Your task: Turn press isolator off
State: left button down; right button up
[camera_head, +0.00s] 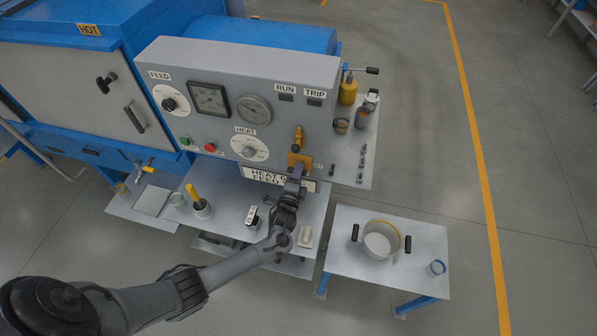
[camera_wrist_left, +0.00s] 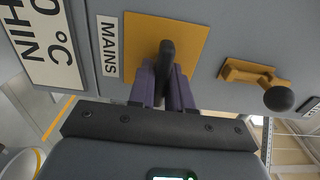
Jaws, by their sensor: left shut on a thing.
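The isolator is an orange plate (camera_head: 295,158) low at the right of the grey panel. In the left wrist view the same plate (camera_wrist_left: 195,40) carries a black handle (camera_wrist_left: 167,52) and has a MAINS label (camera_wrist_left: 108,47) beside it. My left gripper (camera_head: 298,172) reaches up to it from the front. Its purple fingers (camera_wrist_left: 166,88) are shut on the black handle, one on each side. The gripper covers most of the handle in the head view. My right gripper is in neither view.
An orange lever (camera_head: 298,138) with a black knob (camera_wrist_left: 279,98) sits just above the isolator. A text sign (camera_wrist_left: 41,38) is close beside it. Below are a bench (camera_head: 230,222) with tools and a side table (camera_head: 345,225) with a pot (camera_head: 381,240).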

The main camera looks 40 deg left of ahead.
pick_arm(q)
jog(key=c, duration=1.1)
grip_release()
jog(key=shift+c, duration=0.2)
jog(key=shift+s, duration=0.1)
jog(key=v, duration=1)
jog(key=shift+s+d, duration=0.2)
jog(key=shift+s, duration=0.1)
